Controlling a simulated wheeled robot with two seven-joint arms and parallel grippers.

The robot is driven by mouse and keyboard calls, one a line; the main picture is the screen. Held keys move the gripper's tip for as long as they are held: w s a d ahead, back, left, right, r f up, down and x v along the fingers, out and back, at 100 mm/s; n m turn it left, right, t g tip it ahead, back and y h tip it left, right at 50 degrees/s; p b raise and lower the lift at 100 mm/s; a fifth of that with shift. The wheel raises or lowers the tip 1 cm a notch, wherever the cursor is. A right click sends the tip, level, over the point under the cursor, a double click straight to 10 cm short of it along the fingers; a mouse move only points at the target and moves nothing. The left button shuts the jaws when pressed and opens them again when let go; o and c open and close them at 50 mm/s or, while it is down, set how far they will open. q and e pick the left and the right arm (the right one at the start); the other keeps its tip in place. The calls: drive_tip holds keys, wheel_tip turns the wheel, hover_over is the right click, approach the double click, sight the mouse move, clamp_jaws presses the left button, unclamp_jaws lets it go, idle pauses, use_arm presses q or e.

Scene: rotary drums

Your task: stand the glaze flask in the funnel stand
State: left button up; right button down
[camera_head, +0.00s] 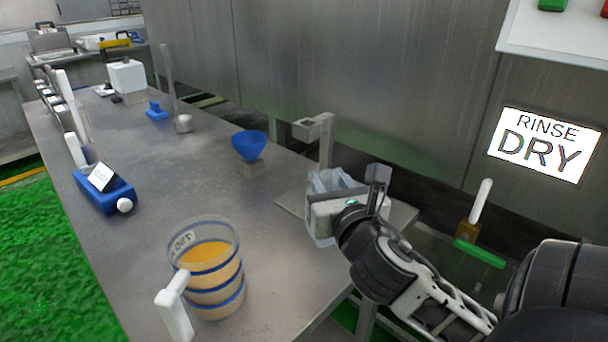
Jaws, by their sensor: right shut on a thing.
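My right gripper (345,212) reaches in from the lower right and is shut on a pale, see-through vessel (322,184), which seems to be the glaze flask. The gripper body hides much of it, so its tilt and whether it touches the surface below are unclear. Just behind it stands a grey post with a short arm and a squarish holder (306,130), which looks like the funnel stand. The holder is up and left of the gripper, apart from the flask. My left gripper is not in view.
A clear jug (215,262) with orange liquid, blue bands and a white handle stands at the front of the metal table (150,235). A blue funnel (249,146) sits on a small block. A blue holder (104,193) is at the left edge. The table's middle is clear.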

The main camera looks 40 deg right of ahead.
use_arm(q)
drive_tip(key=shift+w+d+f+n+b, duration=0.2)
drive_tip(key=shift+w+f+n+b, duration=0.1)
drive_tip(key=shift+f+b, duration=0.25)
use_arm(e)
drive_tip(key=f+x, duration=0.1)
drive_tip(key=x, duration=1.2)
drive_tip(key=shift+f, duration=0.25)
drive_tip(key=shift+w, duration=0.1)
drive_tip(key=c, duration=1.3)
unclamp_jaws()
drive_tip(key=shift+f, duration=0.15)
drive_tip(key=v, duration=1.2)
